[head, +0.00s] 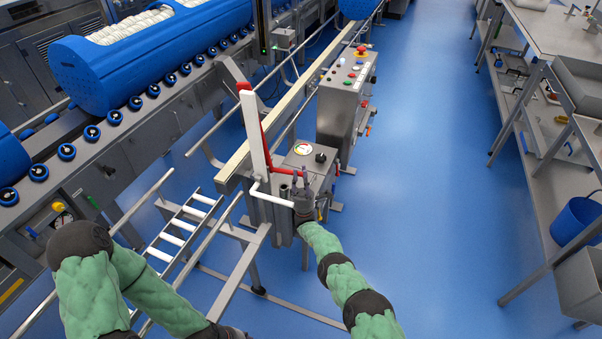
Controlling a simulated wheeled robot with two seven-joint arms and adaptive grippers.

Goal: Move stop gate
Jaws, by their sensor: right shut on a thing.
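The stop gate (252,128) is a tall white and red bar that stands nearly upright, leaning a little, beside a grey control box (308,162) with a round gauge. A white bent handle (272,198) comes off low by the gate and runs right to my right gripper. My right gripper (303,190) is at the front of the box, shut on the end of this handle; its fingers hide the contact. My left arm enters at the lower left, and its gripper is outside the picture.
A roller conveyor with blue tubs (150,62) runs along the left. A short roller ladder (180,232) lies left of the box. A button console (345,95) stands behind. Shelving with a blue bucket (575,220) is at the right. The blue floor (440,200) between is clear.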

